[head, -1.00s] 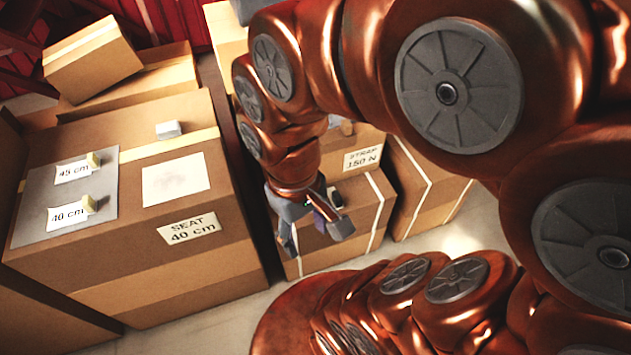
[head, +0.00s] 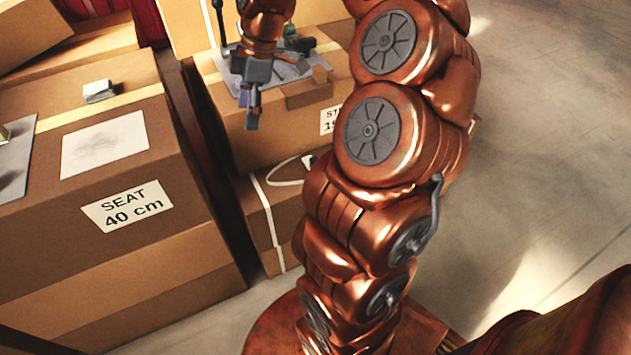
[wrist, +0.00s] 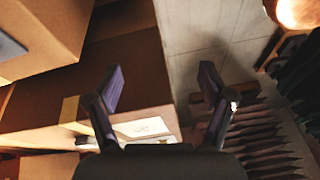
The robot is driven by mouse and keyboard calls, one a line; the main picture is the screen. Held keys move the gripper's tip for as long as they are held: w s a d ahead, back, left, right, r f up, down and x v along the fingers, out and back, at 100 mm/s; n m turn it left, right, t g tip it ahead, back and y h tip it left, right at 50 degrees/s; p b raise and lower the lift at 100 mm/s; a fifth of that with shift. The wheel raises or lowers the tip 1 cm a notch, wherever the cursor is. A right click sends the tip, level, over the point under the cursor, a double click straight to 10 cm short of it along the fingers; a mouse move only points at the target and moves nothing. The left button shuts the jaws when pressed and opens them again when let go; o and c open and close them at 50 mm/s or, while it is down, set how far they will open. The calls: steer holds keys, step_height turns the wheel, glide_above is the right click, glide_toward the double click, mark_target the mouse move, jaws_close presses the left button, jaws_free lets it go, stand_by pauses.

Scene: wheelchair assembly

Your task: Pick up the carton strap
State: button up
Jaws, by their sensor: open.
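The carton strap (head: 265,210) is a thin white band around the lower brown carton (head: 250,235), right of the big seat carton in the head view. A white loop (head: 285,180) lies on that carton's top, with a small dark piece at its end. My arm hides the carton's right part. My gripper (head: 249,108) hangs above and left of the loop, in front of the upper carton, apart from the strap. In the wrist view my gripper (wrist: 160,85) has its fingers spread, with nothing between them. I cannot make out the strap there.
The seat carton (head: 130,245) stands close on the left. Open floor (head: 545,150) lies to the right. The wrist view shows a carton with a white label (wrist: 140,127).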

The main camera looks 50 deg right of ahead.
steer(key=s+d+f+n+b, duration=0.2)
steer(key=d+f+b, duration=0.9)
steer(key=d+f, duration=1.05)
steer(key=shift+t+y, duration=0.3)
steer(key=shift+t, duration=0.1)
steer(key=shift+s+b+x, duration=0.2)
steer(key=shift+b+x, duration=0.35)
steer(key=shift+x, duration=1.55)
steer(key=shift+s+b+x, duration=0.2)
steer(key=shift+b+x, duration=0.35)
steer(key=shift+x, duration=1.55)
steer(key=c, duration=1.2)
steer(key=shift+c, duration=0.2)
steer(key=shift+r+p, duration=0.8)
steer(key=shift+r, duration=1.1)
steer(key=s+a+r+p, duration=0.1)
steer(key=s+a+p, duration=0.1)
steer(key=s+a, duration=0.7)
steer(key=s, duration=0.4)
